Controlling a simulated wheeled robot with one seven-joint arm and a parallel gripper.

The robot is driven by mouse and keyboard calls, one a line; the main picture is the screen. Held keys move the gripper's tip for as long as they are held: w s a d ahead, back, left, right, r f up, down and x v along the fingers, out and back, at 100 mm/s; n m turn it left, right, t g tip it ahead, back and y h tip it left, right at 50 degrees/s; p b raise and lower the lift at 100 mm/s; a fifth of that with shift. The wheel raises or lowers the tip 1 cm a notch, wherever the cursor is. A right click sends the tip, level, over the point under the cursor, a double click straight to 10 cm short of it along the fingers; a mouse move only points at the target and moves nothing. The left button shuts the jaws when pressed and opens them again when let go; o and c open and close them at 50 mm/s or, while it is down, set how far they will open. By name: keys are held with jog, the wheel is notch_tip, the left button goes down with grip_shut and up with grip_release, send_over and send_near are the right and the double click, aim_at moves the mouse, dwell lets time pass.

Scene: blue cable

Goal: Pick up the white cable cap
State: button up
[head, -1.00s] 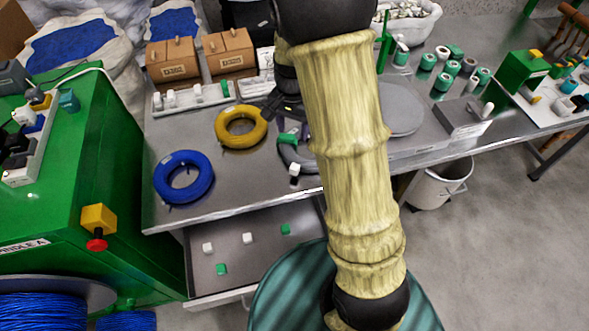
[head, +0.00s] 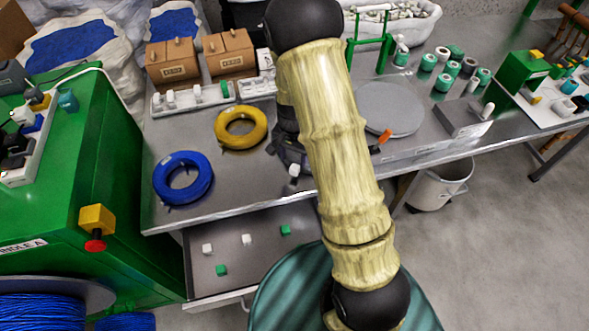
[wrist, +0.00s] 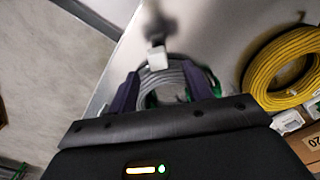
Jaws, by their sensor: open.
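A white cable cap (head: 294,170) shows near the front edge of the metal table, just left of my arm. In the wrist view a white cap (wrist: 157,61) with a dark part beyond it lies ahead of my gripper, in front of a grey cable coil (wrist: 178,78). My gripper (wrist: 163,84) is open, its two purple fingers apart on either side of the coil, with the cap roughly in line with the gap. I see nothing held. In the head view my arm hides the coil and the fingertips.
A yellow coil (head: 240,109) and a blue coil (head: 183,160) lie to the left. White and green caps sit in the open drawer (head: 225,296) below. A round grey plate (head: 390,100) and an orange piece (head: 385,135) are to the right. Brown boxes (head: 174,64) stand behind.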

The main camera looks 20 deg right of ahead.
aim_at(294, 167)
jog(key=shift+f, duration=0.1)
notch_tip(294, 167, down, 5)
jog(key=shift+d, duration=0.15)
jog(key=shift+s, duration=0.1)
dwell(0.5)
jog(key=c, duration=1.1)
notch_tip(294, 167, up, 10)
